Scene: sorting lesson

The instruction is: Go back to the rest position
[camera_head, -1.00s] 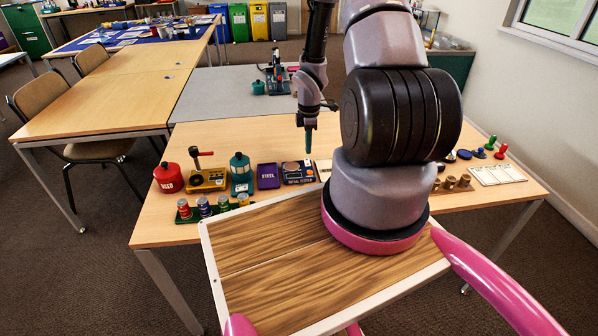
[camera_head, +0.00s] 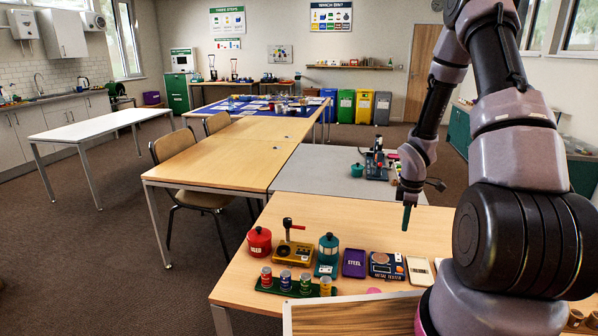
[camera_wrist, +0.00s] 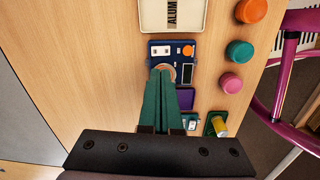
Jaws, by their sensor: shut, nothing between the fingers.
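My gripper (camera_head: 406,218) hangs fingers-down in the head view, above the wooden table (camera_head: 325,235) and over the blue metal tester (camera_head: 385,265). Its teal fingers (camera_wrist: 162,85) are together and empty. In the wrist view they cover part of the metal tester (camera_wrist: 172,49). My arm rises at the right of the head view, bent at the elbow.
A grey table (camera_head: 320,172) lies behind.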

